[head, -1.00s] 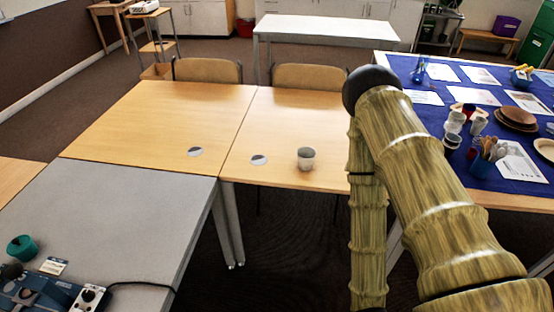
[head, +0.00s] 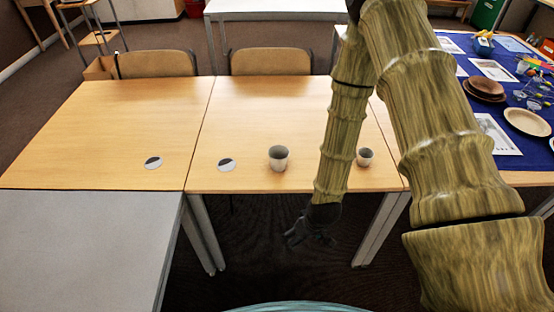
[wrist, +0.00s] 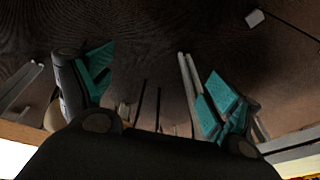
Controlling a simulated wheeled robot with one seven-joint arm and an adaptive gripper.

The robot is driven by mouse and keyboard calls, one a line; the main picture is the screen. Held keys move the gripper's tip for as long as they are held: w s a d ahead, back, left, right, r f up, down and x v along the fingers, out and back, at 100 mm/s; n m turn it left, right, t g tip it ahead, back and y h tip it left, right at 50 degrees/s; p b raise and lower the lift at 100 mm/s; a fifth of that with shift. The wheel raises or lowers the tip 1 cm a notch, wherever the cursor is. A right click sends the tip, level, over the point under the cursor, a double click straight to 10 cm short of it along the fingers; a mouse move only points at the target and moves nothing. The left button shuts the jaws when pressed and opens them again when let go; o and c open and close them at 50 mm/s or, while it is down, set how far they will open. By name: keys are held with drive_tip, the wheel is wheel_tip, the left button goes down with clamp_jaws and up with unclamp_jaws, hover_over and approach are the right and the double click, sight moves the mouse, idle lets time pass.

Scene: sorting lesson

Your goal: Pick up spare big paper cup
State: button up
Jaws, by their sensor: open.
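A larger grey-white paper cup (head: 278,160) stands upright on the right wooden table, left of my arm. A smaller similar cup (head: 365,157) stands right of my forearm, near the same table's front edge. I cannot tell by any marking which is the spare; the left one looks bigger. My gripper (head: 310,238) hangs below and in front of the table edge, apart from both cups. In the wrist view my gripper (wrist: 155,92) has its teal-padded fingers spread wide with nothing between them. No cup can be made out there.
A grey table (head: 90,240) is at front left. A blue-covered table (head: 515,150) with plates and papers is at right. Chairs (head: 270,61) stand behind. The wooden tables are mostly clear.

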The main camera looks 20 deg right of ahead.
drive_tip(key=w+d+r+n+t+y, duration=0.1)
drive_tip(key=w+d+r+n+t, duration=0.1)
drive_tip(key=w+r, duration=0.9)
drive_tip(key=w+d+r+n+t+y, duration=0.1)
drive_tip(key=w+d+r+n, duration=0.1)
drive_tip(key=w+r, duration=0.8)
drive_tip(key=p, duration=0.1)
approach(279, 153)
drive_tip(key=shift+s+a+f, duration=0.3)
drive_tip(key=shift+a+f, duration=0.1)
drive_tip(key=shift+a, duration=0.2)
drive_tip(key=shift+s+a+f, duration=0.25)
drive_tip(key=shift+a+f, duration=0.15)
drive_tip(key=shift+a, duration=0.25)
drive_tip(key=shift+w+p+x, duration=0.2)
drive_tip(key=shift+p+x, duration=0.6)
drive_tip(key=shift+x, duration=0.55)
drive_tip(key=shift+p+x, duration=0.3)
drive_tip(key=shift+x, duration=0.9)
drive_tip(key=shift+w+r, duration=0.1)
drive_tip(key=c, duration=0.8)
